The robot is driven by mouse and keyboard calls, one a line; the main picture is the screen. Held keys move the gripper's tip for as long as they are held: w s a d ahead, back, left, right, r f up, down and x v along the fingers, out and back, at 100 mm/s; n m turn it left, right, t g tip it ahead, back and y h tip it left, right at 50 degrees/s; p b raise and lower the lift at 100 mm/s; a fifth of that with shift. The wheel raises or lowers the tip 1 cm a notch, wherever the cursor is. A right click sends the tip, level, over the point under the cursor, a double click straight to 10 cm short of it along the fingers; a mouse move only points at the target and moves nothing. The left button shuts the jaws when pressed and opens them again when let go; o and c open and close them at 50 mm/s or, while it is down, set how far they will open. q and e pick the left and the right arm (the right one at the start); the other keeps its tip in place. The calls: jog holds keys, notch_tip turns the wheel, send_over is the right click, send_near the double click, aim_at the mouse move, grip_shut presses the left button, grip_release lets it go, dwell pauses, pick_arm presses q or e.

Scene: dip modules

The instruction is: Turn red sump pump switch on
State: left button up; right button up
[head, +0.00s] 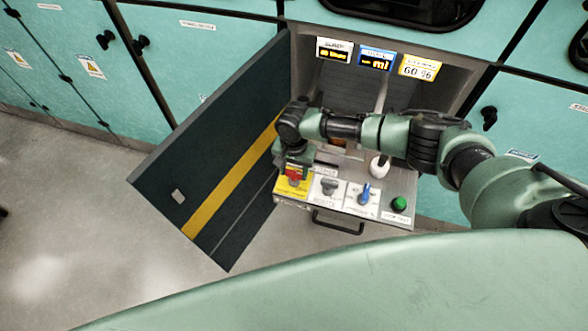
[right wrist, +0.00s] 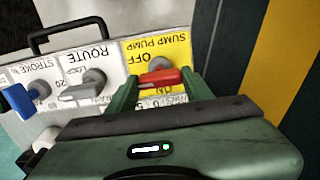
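The red sump pump switch (right wrist: 160,78) is a red lever on a yellow plate (right wrist: 130,48), with OFF printed on one side and ON on the other. The lever lies crosswise between these words. It also shows in the head view (head: 295,173) at the left end of the panel. My right gripper (right wrist: 161,86) is over it, pointing down, fingers apart with one at each end of the lever. I cannot tell whether they touch it. The ON marking is partly hidden by my gripper. My left gripper is not in view.
Beside it on the panel are a grey route switch (head: 329,186), a blue stroke switch (head: 365,193) and a green button (head: 399,204). A handle (head: 338,224) sticks out in front. An open dark door (head: 235,140) stands close on the left. Displays (head: 376,58) are behind.

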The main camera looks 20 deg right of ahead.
jog(key=shift+r, duration=0.1)
jog(key=shift+s+n+p, duration=0.1)
jog(key=shift+n+p, duration=0.45)
jog(key=shift+n, duration=0.15)
jog(key=shift+n+p, duration=0.35)
jog(key=shift+n, duration=0.45)
jog(key=n, duration=0.3)
jog(key=shift+n+p, duration=0.3)
jog(key=shift+p, duration=0.05)
jog(key=n, duration=1.1)
jog(key=shift+n, duration=0.3)
jog(key=o, duration=1.4)
